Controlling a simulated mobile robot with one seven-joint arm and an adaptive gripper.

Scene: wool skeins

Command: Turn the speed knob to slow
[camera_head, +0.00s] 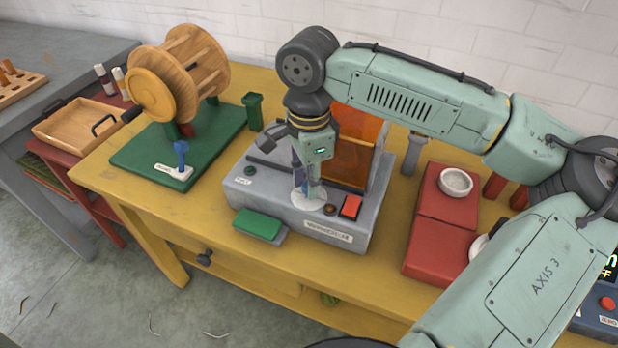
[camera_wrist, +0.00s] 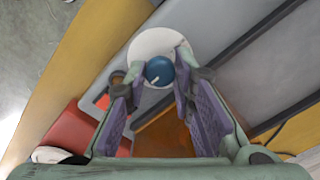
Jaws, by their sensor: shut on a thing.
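The speed knob (camera_wrist: 160,71) is a round blue knob with a white pointer line, seen in the wrist view. It sits on a white round dial (camera_wrist: 150,44), whose markings I cannot read. The dial (camera_head: 306,204) also shows in the head view, on top of the grey machine (camera_head: 270,208). My gripper (camera_head: 310,192) points down over the dial. Its fingers, with purple inner pads, are shut on the knob, one on each side. In the wrist view the pointer line slants toward the lower left. The fingers mostly hide the knob in the head view.
A red button (camera_head: 351,206) and a brown button (camera_head: 330,210) are close to the dial. An orange see-through guard (camera_head: 349,160) stands behind my gripper. A green pedal (camera_head: 258,224) is in front. A wooden reel (camera_head: 192,75) on a green base stands left; red boxes (camera_head: 436,249) lie right.

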